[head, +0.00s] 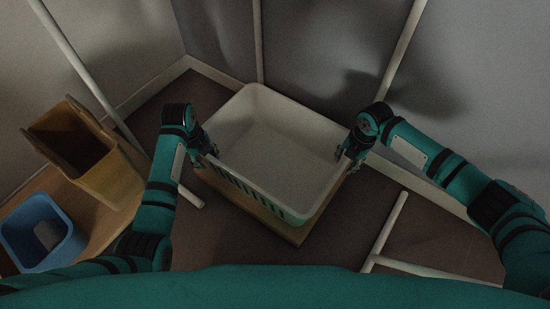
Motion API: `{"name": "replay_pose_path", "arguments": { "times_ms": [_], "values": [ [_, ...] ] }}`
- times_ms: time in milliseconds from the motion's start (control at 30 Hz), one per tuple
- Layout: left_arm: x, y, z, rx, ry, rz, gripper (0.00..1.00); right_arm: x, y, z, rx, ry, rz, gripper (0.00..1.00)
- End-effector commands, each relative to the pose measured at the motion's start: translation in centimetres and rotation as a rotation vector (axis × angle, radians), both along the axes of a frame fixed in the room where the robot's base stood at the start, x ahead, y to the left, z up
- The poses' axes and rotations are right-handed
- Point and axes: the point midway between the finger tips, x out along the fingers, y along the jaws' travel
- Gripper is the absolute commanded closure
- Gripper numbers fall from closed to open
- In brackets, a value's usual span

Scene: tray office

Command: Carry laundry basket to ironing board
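The laundry basket (272,142) is a white, empty, open-topped tub with slotted sides. It sits level over a brown wooden surface (296,235) in the middle of the head view; whether its base touches that surface is hidden. My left gripper (208,150) is at the basket's left rim. My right gripper (350,152) is at the right rim, across from it. Both fingertips are dark and small against the rim, so I cannot tell whether they are closed on it. I cannot make out an ironing board.
At the left, a brown wooden bin (110,175) and a blue bin (62,240) holding a grey object stand on a wooden surface (100,215). White poles (390,225) cross the lower right. Grey walls (330,45) close off the back. Dark floor shows around the basket.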

Motion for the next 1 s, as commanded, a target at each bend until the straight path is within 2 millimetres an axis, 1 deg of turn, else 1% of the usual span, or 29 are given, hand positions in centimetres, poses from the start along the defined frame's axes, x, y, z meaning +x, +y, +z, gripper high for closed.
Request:
{"name": "replay_pose_path", "arguments": {
  "times_ms": [133,167,400,1000],
  "values": [
    [-0.01,-0.01,0.01,0.000,0.000,0.000,0.66,-0.02,0.01,0.00,0.000,0.000,0.000,0.65],
    [-0.01,-0.01,0.02,0.000,0.000,0.000,0.68,-0.02,0.01,0.01,0.000,0.000,0.000,0.68],
    [0.00,0.00,0.04,0.000,0.000,0.000,0.99,-0.01,0.00,0.03,0.000,0.000,0.000,0.99],
    [0.05,0.05,0.17,0.000,-0.001,0.000,1.00,0.06,-0.04,0.16,-0.001,-0.001,-0.001,1.00]
  ]
}}
